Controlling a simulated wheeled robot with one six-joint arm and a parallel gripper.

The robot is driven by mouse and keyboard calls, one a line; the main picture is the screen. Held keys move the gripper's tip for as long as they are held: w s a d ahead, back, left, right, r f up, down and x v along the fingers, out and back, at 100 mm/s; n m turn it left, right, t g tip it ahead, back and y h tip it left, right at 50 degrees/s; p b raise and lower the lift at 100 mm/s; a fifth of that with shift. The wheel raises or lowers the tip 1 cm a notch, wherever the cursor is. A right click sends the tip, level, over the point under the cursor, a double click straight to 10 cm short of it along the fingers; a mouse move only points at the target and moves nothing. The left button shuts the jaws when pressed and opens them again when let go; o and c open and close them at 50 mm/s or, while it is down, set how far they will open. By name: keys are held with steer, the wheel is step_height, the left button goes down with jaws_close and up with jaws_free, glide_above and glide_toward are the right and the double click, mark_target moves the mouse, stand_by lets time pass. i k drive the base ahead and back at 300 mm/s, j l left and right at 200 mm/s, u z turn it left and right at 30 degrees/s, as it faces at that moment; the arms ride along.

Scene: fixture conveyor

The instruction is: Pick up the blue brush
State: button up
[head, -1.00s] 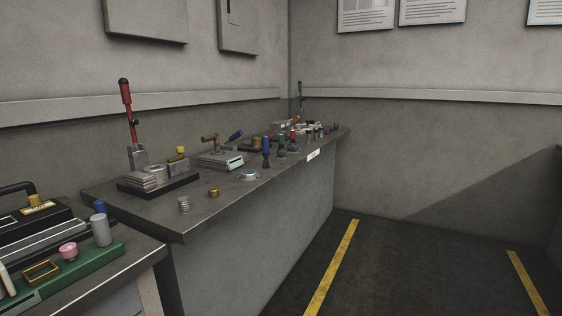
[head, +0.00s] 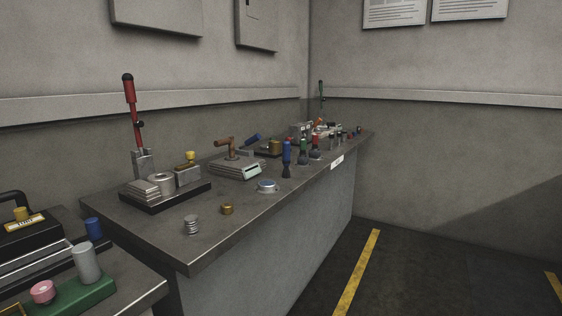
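The blue brush (head: 287,156) stands upright near the front edge of the long grey bench (head: 130,224), with a blue handle on top and dark bristles below. A green-handled brush (head: 303,147) and a red-handled brush (head: 315,144) stand in a row behind it along the same edge. A round silver and blue dial (head: 267,186) lies just in front of it, to the left. My gripper is not in view.
A press with a tall red lever (head: 131,103) stands on the bench at left. A spring (head: 191,225) and a brass piece (head: 227,209) lie near the front edge. A nearer bench at lower left holds a green tray (head: 84,299). The floor with a yellow line (head: 357,272) is clear at right.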

mark_target(286, 145)
steer(key=i+l, duration=0.1)
steer(key=i, duration=0.45)
steer(key=i+l+u, duration=0.1)
steer(key=i, duration=0.45)
steer(key=i+l, duration=0.15)
steer(key=i, duration=0.4)
steer(key=i+l+u, duration=0.1)
steer(key=i, duration=0.45)
